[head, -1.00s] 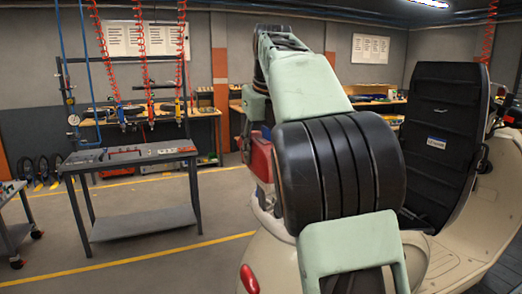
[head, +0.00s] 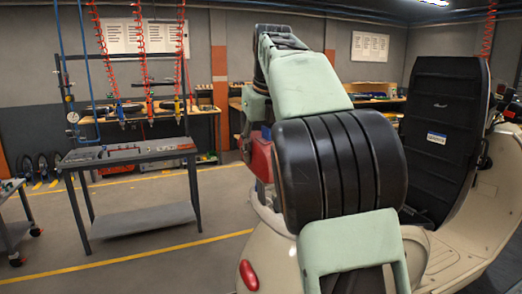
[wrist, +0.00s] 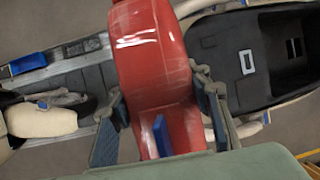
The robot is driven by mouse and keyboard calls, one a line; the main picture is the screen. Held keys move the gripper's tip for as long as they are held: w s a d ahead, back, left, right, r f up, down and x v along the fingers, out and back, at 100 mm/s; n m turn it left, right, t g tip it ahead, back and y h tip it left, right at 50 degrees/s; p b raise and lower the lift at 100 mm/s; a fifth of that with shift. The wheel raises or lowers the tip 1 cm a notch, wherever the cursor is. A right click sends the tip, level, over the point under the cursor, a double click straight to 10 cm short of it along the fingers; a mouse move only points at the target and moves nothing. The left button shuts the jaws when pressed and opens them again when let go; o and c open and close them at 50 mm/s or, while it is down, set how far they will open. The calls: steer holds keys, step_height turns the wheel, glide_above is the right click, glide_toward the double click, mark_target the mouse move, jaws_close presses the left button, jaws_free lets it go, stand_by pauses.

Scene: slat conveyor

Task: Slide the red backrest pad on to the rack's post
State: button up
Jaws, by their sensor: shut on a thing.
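The red backrest pad (wrist: 150,50) fills the middle of the wrist view, glossy and curved. My gripper (wrist: 160,108) is shut on it, with a finger on each side. A small blue piece (wrist: 161,136) shows in front of the pad's near end. I cannot make out the rack's post in either view.
A cream scooter (head: 468,234) with a tall black panel (head: 440,125) stands close on the right. A grey workbench (head: 130,155) stands at the left, with red coiled hoses above. The floor between bench and scooter is free.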

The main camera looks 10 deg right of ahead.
steer(key=shift+d+f+b, duration=0.1)
steer(key=shift+f+b, duration=0.65)
steer(key=shift+f, duration=0.25)
steer(key=o, duration=1.5)
